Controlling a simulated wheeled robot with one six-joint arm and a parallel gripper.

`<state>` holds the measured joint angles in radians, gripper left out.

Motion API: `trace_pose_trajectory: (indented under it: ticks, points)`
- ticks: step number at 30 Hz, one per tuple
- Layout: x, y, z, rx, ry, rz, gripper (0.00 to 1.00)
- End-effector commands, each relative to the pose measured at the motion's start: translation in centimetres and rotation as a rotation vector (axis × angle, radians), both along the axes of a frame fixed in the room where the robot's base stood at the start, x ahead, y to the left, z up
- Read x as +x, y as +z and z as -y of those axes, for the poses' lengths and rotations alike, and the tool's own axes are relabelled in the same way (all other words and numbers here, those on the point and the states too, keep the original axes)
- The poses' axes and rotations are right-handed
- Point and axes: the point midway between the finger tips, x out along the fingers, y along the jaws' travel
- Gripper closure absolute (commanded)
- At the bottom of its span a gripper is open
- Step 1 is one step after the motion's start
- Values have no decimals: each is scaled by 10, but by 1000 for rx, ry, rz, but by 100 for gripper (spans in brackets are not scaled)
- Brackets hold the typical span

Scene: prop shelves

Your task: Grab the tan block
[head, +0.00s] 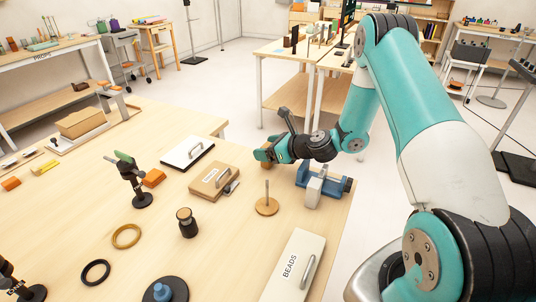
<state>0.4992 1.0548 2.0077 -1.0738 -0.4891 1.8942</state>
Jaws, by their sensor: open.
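My gripper (262,156) is at the end of the teal arm, low over the back right of the near table. It is open, though its fingers are hard to make out at this size. A small tan-brown patch (266,164) shows right at the gripper's end and may be the tan block. Most of it is hidden by the gripper, and I cannot tell whether they touch.
A blue vise (325,182) with a pale grey block stands just right of the gripper. A disc with an upright peg (267,206), a tan handled lid (213,181) and a white one (188,152) lie nearby. A BEADS box (293,268) lies in front.

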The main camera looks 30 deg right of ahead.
Motion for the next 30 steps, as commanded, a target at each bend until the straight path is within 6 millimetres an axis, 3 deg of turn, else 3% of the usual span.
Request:
trace_pose_trajectory:
  ticks: [2, 3, 9, 10, 23, 26, 30]
  points:
    - [0, 0, 0, 0, 0, 0, 28]
    - [0, 0, 0, 0, 0, 0, 32]
    - [0, 0, 0, 0, 0, 0, 78]
    - [0, 0, 0, 0, 0, 0, 81]
    - [0, 10, 1, -2, 0, 3, 81]
    - [0, 24, 1, -3, 0, 4, 81]
    - [0, 61, 0, -6, 1, 9, 81]
